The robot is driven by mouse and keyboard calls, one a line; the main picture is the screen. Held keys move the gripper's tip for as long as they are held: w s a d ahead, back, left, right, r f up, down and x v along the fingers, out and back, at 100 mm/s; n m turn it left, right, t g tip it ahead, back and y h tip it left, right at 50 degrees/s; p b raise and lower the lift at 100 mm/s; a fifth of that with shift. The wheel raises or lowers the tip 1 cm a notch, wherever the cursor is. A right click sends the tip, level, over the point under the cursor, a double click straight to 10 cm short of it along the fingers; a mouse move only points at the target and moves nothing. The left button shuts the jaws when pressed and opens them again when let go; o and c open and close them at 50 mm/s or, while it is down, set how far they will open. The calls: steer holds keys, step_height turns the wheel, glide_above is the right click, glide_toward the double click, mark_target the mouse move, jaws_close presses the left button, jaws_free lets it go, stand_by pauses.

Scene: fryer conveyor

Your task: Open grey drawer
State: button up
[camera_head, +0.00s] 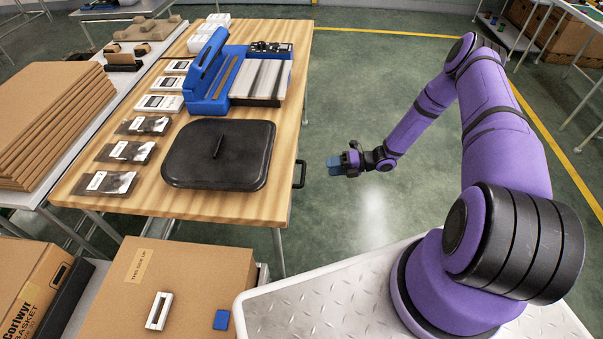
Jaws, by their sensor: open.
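A black handle (300,174) sticks out from the right side of the wooden table, just below the top. It is the only part of a drawer I can make out; the grey drawer body is hidden under the table top. My gripper (331,166), with blue fingertips, is open and empty. It hangs over the floor a short way right of the handle, pointing left toward it, and looks apart from it.
The wooden table (285,75) carries a black lid (218,154), a blue machine (206,75) and several packets. A cardboard box (190,270) stands in front of the table. The floor (345,90) right of the table is clear.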

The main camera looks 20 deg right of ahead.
mark_target(302, 175)
steer(key=w+a+f+m, duration=0.1)
steer(key=a+f, duration=0.1)
steer(key=a, duration=0.1)
steer(key=w+a+f+t, duration=0.1)
steer(key=a+f, duration=0.1)
steer(key=a, duration=0.1)
steer(key=w+a+f+m, duration=0.1)
steer(key=w+a+f, duration=0.1)
steer(key=a, duration=0.2)
steer(key=shift+a+m, duration=0.1)
steer(key=shift+m, duration=0.2)
steer(key=shift+s, duration=0.1)
jaws_close()
